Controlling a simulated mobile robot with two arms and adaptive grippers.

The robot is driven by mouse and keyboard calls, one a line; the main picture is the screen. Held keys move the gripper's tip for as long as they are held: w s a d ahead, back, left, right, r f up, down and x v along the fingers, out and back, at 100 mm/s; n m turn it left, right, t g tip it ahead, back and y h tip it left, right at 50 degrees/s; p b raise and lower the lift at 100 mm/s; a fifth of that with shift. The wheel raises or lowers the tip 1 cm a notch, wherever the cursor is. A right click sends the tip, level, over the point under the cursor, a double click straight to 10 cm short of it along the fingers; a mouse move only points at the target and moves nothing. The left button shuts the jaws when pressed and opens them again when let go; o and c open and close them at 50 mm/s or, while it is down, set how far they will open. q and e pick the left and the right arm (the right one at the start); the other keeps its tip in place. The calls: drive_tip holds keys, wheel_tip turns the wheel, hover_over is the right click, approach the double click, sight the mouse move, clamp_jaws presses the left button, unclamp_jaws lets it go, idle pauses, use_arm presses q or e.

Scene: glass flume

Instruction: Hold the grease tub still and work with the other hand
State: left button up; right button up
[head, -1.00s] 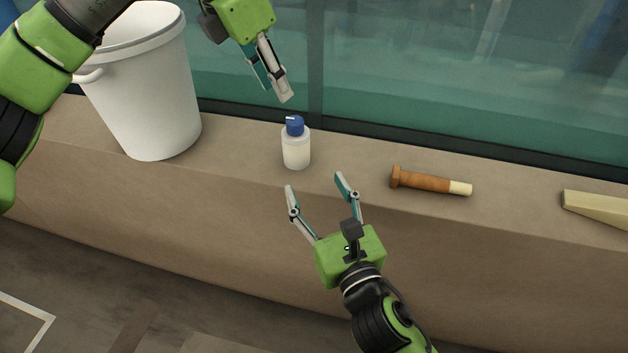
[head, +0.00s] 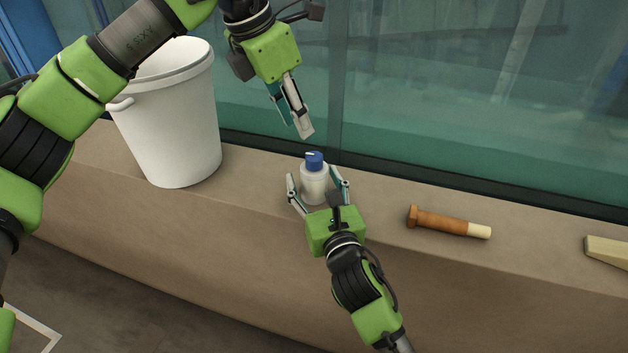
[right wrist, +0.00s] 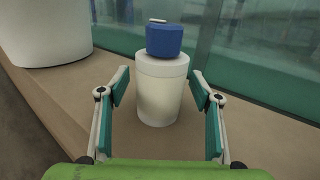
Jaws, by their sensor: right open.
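The grease tub (head: 315,186) is a small whitish bottle with a blue cap, upright on the stone ledge. It also shows in the middle of the right wrist view (right wrist: 160,95). My right gripper (head: 318,178) is open, with one finger on each side of the tub. In the right wrist view, gaps show between the fingers and the tub's sides. My left gripper (head: 297,128) hangs above and just left of the blue cap, apart from it and empty. Its fingers are seen nearly edge-on, with their tips a little apart. The tub's lower front is partly hidden by my right gripper.
A large white bucket (head: 172,125) stands on the ledge (head: 255,190) at the left. A brown-handled tool with a pale end (head: 448,224) lies to the right, and a pale wedge (head: 607,251) farther right. The glass wall (head: 450,110) rises behind the ledge.

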sight(314, 155)
drive_tip(key=c, duration=1.3)
use_arm(q)
drive_tip(key=o, duration=0.4)
drive_tip(key=d+f+m+g+y, duration=0.2)
drive_tip(key=shift+w+d, duration=0.35)
drive_tip(key=shift+w+d+r+m+g, duration=0.1)
drive_tip(key=shift+w+r+m+g, duration=0.05)
drive_tip(key=shift+m+g, duration=0.15)
drive_tip(key=shift+w+r+m+y, duration=0.6)
drive_tip(key=shift+w+r, duration=0.05)
drive_tip(key=shift+r, duration=1.4)
drive_tip(key=f, duration=1.2)
drive_tip(key=shift+d, duration=0.2)
